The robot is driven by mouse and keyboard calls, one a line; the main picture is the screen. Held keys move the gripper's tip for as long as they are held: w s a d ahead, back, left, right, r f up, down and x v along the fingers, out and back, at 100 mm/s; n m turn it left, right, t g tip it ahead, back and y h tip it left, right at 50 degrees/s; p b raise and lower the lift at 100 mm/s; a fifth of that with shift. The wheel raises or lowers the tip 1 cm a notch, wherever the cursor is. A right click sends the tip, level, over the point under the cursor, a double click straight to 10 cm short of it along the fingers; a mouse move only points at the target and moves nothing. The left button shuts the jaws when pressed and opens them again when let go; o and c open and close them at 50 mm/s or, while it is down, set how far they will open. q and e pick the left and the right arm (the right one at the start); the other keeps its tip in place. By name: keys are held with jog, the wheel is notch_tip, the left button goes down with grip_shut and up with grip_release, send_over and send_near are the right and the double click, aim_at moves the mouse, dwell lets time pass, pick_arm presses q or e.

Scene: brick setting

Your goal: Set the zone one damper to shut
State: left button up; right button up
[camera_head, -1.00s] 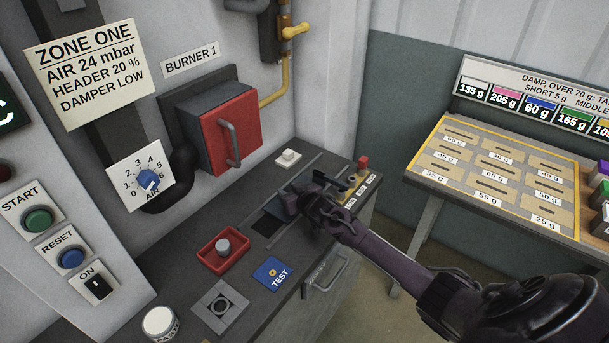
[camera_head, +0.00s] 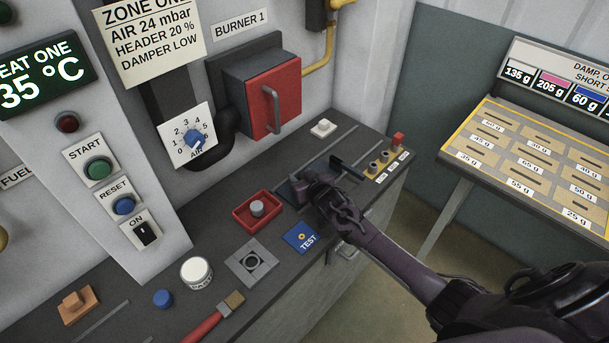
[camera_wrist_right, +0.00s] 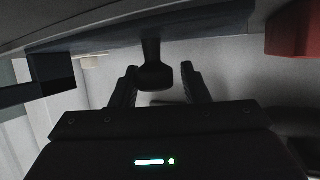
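The zone one card (camera_head: 152,30) on the wall reads AIR 24 mbar, HEADER 20 %, DAMPER LOW. A dark slotted plate (camera_head: 287,188) lies on the bench, partly hidden by my right gripper (camera_head: 306,189), with a dark bar-like piece (camera_head: 347,168) just beyond. The right wrist view shows my right gripper (camera_wrist_right: 158,80) open, its fingers on either side of a dark knob on a stem (camera_wrist_right: 153,72), with gaps visible on both sides. I cannot tell for sure whether this knob is the damper handle. My left gripper is not in view.
A red tray with a grey knob (camera_head: 270,218), a blue TEST plate (camera_head: 301,237) and a grey socket block (camera_head: 251,262) lie near the gripper. Small posts with labels (camera_head: 385,160) stand beyond it. The red burner box (camera_head: 288,97) is above, behind the bench.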

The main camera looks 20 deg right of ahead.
jog(key=shift+o, duration=1)
jog(key=shift+s, duration=0.1)
jog(key=shift+s+r, duration=0.1)
jog(key=shift+s, duration=0.2)
jog(key=shift+b+v, duration=0.45)
jog(key=shift+v, duration=3.1)
jog(key=shift+a, duration=0.15)
